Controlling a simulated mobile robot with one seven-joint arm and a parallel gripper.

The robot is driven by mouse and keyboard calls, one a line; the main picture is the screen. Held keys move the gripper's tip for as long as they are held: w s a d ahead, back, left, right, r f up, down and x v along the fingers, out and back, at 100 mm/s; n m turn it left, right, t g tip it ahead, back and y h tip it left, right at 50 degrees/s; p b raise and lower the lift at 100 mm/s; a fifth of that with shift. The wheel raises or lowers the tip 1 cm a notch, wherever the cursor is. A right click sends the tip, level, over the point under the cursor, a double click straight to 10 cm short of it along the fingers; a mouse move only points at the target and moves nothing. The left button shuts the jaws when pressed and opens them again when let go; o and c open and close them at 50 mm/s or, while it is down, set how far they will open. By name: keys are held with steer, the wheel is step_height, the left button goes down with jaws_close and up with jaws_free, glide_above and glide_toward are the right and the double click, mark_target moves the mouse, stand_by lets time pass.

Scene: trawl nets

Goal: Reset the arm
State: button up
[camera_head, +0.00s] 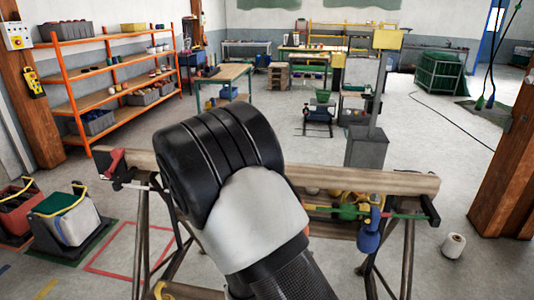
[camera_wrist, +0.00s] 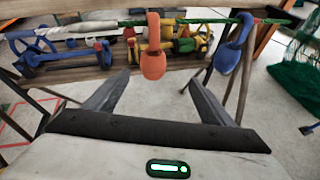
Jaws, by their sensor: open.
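My gripper (camera_wrist: 158,82) shows in the wrist view with its two fingers wide apart. It is open, with nothing between the fingers. Beyond the fingertips, an orange hanging piece (camera_wrist: 153,62) and a blue hanging piece (camera_wrist: 228,57) hang from a line along a wooden bench. They look apart from the fingers. In the head view my black and white arm is raised in front of the wooden trestle beam (camera_head: 370,180) and hides its middle. The gripper itself is hidden there.
In the head view, a blue hanging piece (camera_head: 369,237) is at the beam's right. A white roll (camera_head: 453,245) lies on the floor at right. Bins (camera_head: 65,218) stand at left, near an orange shelf (camera_head: 100,68). A wooden post (camera_head: 508,170) stands at right. Floor behind the trestle is partly clear.

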steer(key=s+d+r+m+g+h, duration=0.4)
steer(key=d+r+m+h, duration=0.1)
steer(key=d+r+m, duration=0.6)
steer(key=s+d+r+m+g+y, duration=0.1)
steer(key=s+d+r+m+g, duration=0.15)
steer(key=s+m, duration=0.25)
steer(key=s+d+r+m+g+y, duration=0.1)
steer(key=s+d+r+m+g, duration=0.1)
steer(key=s+d+m+g, duration=0.3)
steer(key=s+a+r+m+t+y, duration=0.4)
steer(key=s+a+r+m+y, duration=0.4)
steer(key=a, duration=0.4)
steer(key=shift+r+m+t+y+p, duration=0.2)
steer(key=shift+m+t+y+p, duration=0.15)
steer(key=shift+m, duration=0.15)
